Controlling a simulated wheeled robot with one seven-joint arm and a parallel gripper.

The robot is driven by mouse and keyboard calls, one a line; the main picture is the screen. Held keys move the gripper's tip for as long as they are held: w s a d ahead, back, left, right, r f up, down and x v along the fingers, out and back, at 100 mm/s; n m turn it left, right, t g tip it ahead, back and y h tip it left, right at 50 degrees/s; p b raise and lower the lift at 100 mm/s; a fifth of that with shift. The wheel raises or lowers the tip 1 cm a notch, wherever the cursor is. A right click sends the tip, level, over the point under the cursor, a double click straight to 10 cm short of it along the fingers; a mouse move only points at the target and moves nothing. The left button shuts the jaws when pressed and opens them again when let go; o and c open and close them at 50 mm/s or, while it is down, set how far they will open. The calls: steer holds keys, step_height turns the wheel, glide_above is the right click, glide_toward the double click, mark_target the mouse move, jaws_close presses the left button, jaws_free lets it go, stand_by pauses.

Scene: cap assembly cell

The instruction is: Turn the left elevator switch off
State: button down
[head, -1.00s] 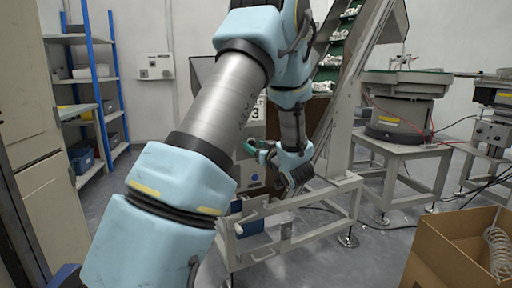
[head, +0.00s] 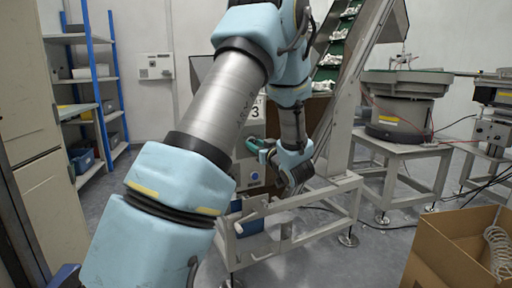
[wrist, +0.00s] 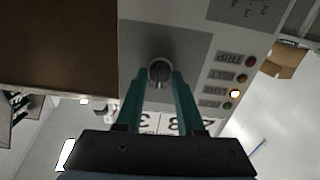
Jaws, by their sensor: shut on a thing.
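The elevator switch is a dark round knob (wrist: 159,70) on a grey control panel (wrist: 190,48) in the wrist view. My gripper (wrist: 158,80) has its two green fingers on either side of the knob, shut on it. In the head view my gripper (head: 262,149) is small, at the front of the grey control box (head: 252,172) below the conveyor. The knob is hidden in the head view. The knob's exact position mark is too small to read.
A brown board (wrist: 62,45) is at the left. In the head view, a metal frame (head: 285,240) stands under my wrist and a cardboard box (head: 455,250) is at the lower right.

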steer(key=n+b, duration=0.8)
steer(key=shift+f, duration=0.15)
steer(key=shift+n+b, duration=0.3)
stand_by(0.3)
steer(key=c, duration=0.5)
jaws_free()
steer(key=p+v, duration=0.1)
steer(key=v, duration=1)
steer(key=shift+w, duration=0.15)
